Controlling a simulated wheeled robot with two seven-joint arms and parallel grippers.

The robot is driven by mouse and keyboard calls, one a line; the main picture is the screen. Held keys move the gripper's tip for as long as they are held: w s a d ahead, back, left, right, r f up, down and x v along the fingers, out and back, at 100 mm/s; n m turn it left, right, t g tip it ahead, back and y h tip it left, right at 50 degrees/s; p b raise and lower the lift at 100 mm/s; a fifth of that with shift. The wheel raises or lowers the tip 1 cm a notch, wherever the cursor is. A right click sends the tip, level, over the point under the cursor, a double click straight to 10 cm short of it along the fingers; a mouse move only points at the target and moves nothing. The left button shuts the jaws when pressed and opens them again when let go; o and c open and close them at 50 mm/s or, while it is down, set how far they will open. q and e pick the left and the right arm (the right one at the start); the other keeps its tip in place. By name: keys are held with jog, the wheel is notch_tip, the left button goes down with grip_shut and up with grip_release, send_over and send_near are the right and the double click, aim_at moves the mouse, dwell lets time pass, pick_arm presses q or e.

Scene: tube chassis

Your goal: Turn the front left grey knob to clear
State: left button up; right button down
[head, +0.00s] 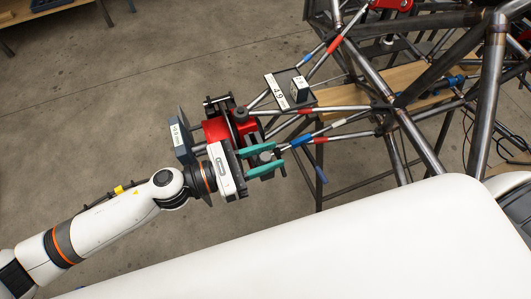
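My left gripper (275,160) has two teal fingers, which stand apart. A small grey knob (266,156) shows between them, near the front of the red corner assembly (217,128). I cannot tell whether the fingers touch the knob. A dark round knob-like part (240,114) sits just above the fingers on the same assembly. The knob's markings are too small to read, and part of the assembly is hidden behind my gripper. My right gripper is not in view.
Dark plates with white labels stand beside the assembly, one at its left (182,135) and one above right (290,92). Tubes with red and blue bands (320,140) run to the steel tube chassis (410,130) at right. Bare concrete floor (120,100) lies at left.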

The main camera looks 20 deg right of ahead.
pick_arm(q)
jog(key=c, duration=0.6)
grip_shut()
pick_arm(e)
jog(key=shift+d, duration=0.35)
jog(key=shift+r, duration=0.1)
